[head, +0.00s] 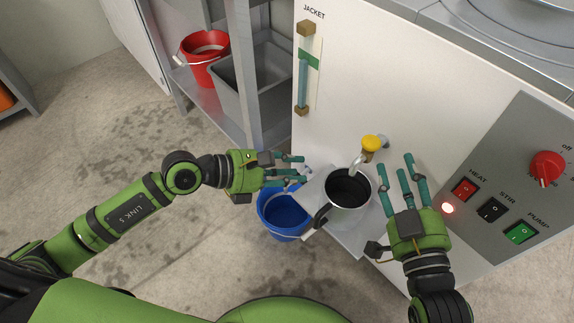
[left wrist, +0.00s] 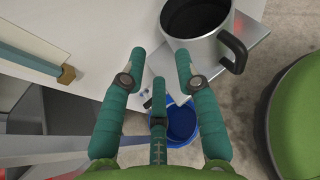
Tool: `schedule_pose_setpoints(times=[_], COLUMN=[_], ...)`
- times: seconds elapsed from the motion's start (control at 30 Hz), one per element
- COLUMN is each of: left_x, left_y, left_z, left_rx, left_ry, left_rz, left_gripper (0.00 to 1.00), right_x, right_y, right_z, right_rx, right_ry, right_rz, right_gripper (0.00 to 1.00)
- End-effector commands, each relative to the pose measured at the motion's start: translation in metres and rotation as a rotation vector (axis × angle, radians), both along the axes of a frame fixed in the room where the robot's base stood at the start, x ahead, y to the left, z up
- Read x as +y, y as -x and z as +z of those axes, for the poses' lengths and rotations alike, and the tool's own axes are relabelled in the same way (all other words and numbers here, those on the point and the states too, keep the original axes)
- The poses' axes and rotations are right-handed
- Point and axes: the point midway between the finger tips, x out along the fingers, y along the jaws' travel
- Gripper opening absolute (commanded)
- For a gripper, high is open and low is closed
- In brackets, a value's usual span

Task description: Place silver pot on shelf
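The silver pot (head: 369,190) with a dark inside and a black handle (head: 321,216) stands on a small metal ledge (head: 347,238) below the tap. In the left wrist view the pot (left wrist: 199,48) is at the top right. My left gripper (head: 304,169) is open and empty, a little left of the pot; its spread fingers (left wrist: 160,57) also show in the left wrist view. My right gripper (head: 396,164) is open and empty, just right of the pot, fingers pointing up the picture. A grey metal shelf rack (head: 239,75) stands at the upper left.
A red bucket (head: 204,60) and a grey bin (head: 262,85) are on the rack. A blue bucket (head: 284,214) is below and left of the pot. The yellow-handled tap (head: 371,146) overhangs the pot. The machine's control panel (head: 515,180) is at the right.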

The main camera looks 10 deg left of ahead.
Motion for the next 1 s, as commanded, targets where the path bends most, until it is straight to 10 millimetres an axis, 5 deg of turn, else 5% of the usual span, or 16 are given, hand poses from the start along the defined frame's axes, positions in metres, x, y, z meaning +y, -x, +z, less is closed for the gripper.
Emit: schedule_pose_setpoints(times=[0.13, 0.23, 0.37, 0.53, 0.73, 0.97, 1.0], left_x=[0.000, -0.021, -0.047, -0.024, 0.019, 0.025, 0.024], left_y=[0.008, 0.019, 0.034, 0.029, 0.021, 0.031, 0.033], left_z=[0.008, 0.030, 0.087, 0.144, 0.127, 0.091, 0.089], left_rx=[0.018, 0.096, 0.328, 0.780, 1.368, 1.813, -1.806], left_ry=[0.046, 0.241, 0.725, 1.452, 2.139, 2.488, -2.450], left_rz=[0.002, 0.022, 0.098, 0.269, 0.486, 0.623, -0.616], left_gripper=[0.32, 0.32, 0.32, 0.32, 0.32, 0.32, 0.32], right_x=[-0.002, -0.002, -0.002, -0.002, -0.002, -0.002, -0.001], right_y=[0.000, 0.000, 0.000, 0.000, 0.000, 0.000, 0.000], right_z=[-0.006, -0.007, -0.007, -0.006, -0.006, -0.006, -0.006], right_rx=[0.029, 0.033, 0.033, 0.031, 0.031, 0.030, 0.029], right_ry=[0.007, 0.007, 0.007, 0.008, 0.008, 0.007, 0.007], right_rz=[-0.005, -0.005, -0.005, -0.005, -0.005, -0.005, -0.005], right_gripper=[0.40, 0.40, 0.40, 0.40, 0.40, 0.40, 0.40])
